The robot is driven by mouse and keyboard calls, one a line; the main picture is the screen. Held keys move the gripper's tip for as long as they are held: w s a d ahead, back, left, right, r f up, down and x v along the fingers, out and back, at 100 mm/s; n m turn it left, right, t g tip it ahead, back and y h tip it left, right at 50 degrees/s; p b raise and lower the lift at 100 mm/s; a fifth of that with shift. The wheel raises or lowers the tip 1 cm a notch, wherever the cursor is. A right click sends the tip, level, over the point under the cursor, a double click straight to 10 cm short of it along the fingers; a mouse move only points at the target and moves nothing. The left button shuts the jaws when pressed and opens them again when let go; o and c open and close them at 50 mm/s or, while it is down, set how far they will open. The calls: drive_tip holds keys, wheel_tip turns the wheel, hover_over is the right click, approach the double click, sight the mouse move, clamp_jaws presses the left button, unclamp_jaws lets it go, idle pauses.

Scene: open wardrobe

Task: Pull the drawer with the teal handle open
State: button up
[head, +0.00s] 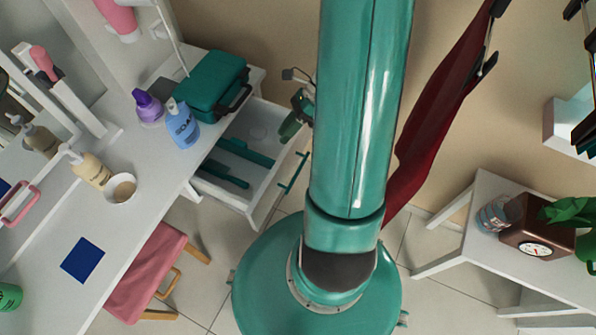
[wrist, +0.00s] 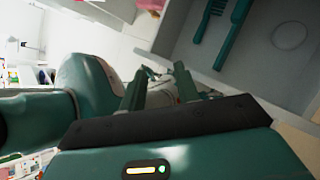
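The white drawer (head: 262,201) is pulled out from under the white table, and its inside shows. Its teal bar handle (head: 293,173) is on the drawer front. The drawer also shows at the top right of the wrist view (wrist: 230,82), with a teal comb (wrist: 209,18) and a teal brush (wrist: 234,32) inside. The handle is not clear there. My gripper (head: 296,121) is near the drawer's far front corner, apart from the handle, and partly hidden by my arm. In the wrist view my gripper's fingers (wrist: 158,88) stand apart with no held object visible between them.
A teal case (head: 212,84), a blue bottle (head: 182,126) and a purple bottle (head: 148,106) stand on the table above the drawer. A pink stool (head: 147,272) is below the table. A white side table (head: 480,250) stands at right. Tiled floor lies between.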

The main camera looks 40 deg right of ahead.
drive_tip(key=s+a+r+n+t+h, duration=0.1)
drive_tip(key=a+r+n+h, duration=0.3)
drive_tip(key=a+r+n, duration=0.45)
drive_tip(key=s+a+r+n+h, duration=0.1)
drive_tip(key=a+r+n+h, duration=0.4)
drive_tip(key=r+n, duration=0.65)
drive_tip(key=m+t+y, duration=0.3)
drive_tip(key=m+y, duration=0.8)
drive_tip(key=m, duration=1.8)
hover_over(298, 172)
drive_tip(key=d, duration=0.3)
wheel_tip(298, 172, down, 30)
drive_tip(key=s+d+f+m+t, duration=0.2)
drive_tip(key=s+f+m+t, duration=0.35)
drive_tip(key=f+m, duration=0.5)
drive_tip(key=shift+t+h, duration=0.3)
drive_tip(key=shift+t, duration=0.15)
drive_tip(key=x, duration=0.7)
drive_tip(key=shift+w+a, duration=0.1)
drive_tip(key=shift+w, duration=0.2)
